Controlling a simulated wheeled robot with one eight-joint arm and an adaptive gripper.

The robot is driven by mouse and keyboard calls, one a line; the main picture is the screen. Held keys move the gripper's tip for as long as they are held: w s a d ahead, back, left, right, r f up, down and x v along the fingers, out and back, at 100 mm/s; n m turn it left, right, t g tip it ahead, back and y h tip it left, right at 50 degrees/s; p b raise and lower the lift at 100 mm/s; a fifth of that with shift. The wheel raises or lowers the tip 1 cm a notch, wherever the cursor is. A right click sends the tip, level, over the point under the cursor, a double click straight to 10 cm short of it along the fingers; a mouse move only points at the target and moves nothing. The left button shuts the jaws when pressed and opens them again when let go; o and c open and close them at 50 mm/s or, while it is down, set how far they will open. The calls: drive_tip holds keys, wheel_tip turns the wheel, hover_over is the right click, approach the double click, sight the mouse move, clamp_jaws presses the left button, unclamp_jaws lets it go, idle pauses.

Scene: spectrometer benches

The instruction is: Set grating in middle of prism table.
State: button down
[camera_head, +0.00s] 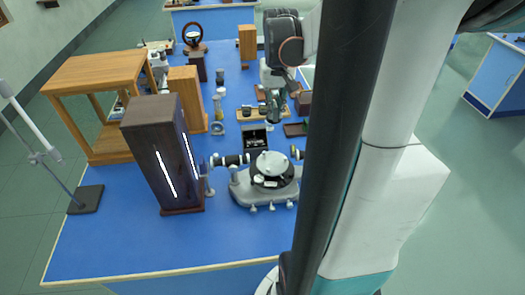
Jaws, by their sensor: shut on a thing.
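The spectrometer (250,191) stands on the blue bench, with its round pale prism table (270,163) at the centre above a dark ring. A small pale piece shows at the front of this ring. My gripper (273,114) points down behind and above the spectrometer, apart from the prism table. It is shut on a small dark thing, taken as the grating, whose outline is hard to make out against the fingers.
A tall dark lamp housing (153,150) with bright slits stands left of the spectrometer. Wooden blocks (187,98), a wooden frame stand (98,75) and a wooden rack (250,114) stand farther back. My arm hides the bench's right side. The front bench strip (150,240) is clear.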

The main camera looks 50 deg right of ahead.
sight(275, 122)
wheel_tip(275, 122, down, 19)
drive_tip(key=b, duration=0.4)
drive_tip(key=shift+b, duration=0.4)
drive_tip(key=shift+f, duration=0.25)
drive_tip(key=c, duration=1.7)
unclamp_jaws()
drive_tip(key=shift+r, duration=0.1)
drive_tip(key=shift+o, duration=0.2)
drive_tip(key=shift+r, duration=0.1)
drive_tip(key=r+p, duration=0.1)
drive_tip(key=r, duration=0.3)
drive_tip(key=r+p, duration=0.1)
drive_tip(key=r, duration=0.3)
drive_tip(key=s+a+r+p, duration=0.1)
drive_tip(key=r, duration=0.3)
